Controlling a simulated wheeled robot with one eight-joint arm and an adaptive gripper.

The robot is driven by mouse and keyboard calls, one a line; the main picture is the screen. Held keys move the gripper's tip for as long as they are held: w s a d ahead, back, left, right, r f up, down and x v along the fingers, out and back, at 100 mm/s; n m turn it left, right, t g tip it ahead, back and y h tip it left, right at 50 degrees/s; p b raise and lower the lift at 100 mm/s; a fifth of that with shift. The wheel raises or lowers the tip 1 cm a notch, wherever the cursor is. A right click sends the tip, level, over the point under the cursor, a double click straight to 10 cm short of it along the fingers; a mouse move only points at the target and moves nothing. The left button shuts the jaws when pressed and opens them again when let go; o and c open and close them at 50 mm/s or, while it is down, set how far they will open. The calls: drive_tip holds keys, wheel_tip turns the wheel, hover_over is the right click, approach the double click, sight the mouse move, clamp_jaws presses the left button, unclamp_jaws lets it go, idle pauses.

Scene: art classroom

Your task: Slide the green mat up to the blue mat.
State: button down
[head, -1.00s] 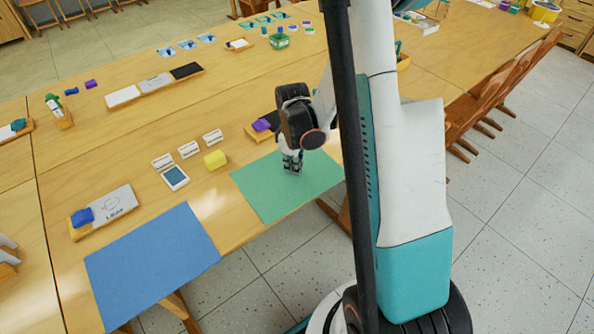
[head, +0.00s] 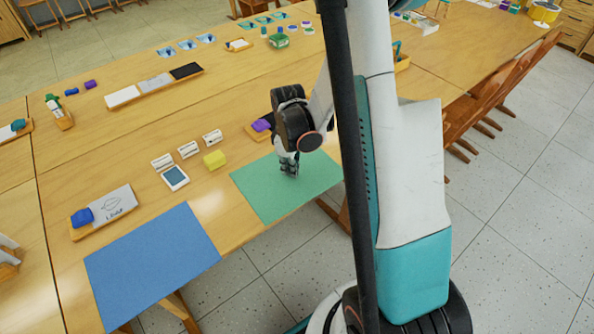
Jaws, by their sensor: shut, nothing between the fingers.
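The green mat (head: 270,197) lies flat at the table's front edge, in the middle of the head view. The blue mat (head: 152,262) lies flat to its left, also at the front edge. A strip of bare wood separates the two mats. My gripper (head: 289,173) is shut and empty, pointing down at the upper middle part of the green mat. Its fingertips look to be at or just above the mat; I cannot tell if they touch. The mat's right end is partly hidden by my arm.
Behind the gap stand a yellow block (head: 215,160), a small tablet-like case (head: 175,177) and several small white boxes. A board with a blue lump (head: 82,217) lies behind the blue mat. A tray with a purple item (head: 262,125) is behind the green mat. The gap between the mats is clear.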

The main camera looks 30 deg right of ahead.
sight(281, 179)
drive_tip(key=shift+a, duration=1.8)
idle(0.6)
drive_tip(key=shift+d, duration=0.2)
idle(0.3)
drive_tip(key=shift+d, duration=0.35)
drive_tip(key=shift+r, duration=0.1)
drive_tip(key=shift+r+p, duration=2.3)
drive_tip(key=shift+r, duration=1.15)
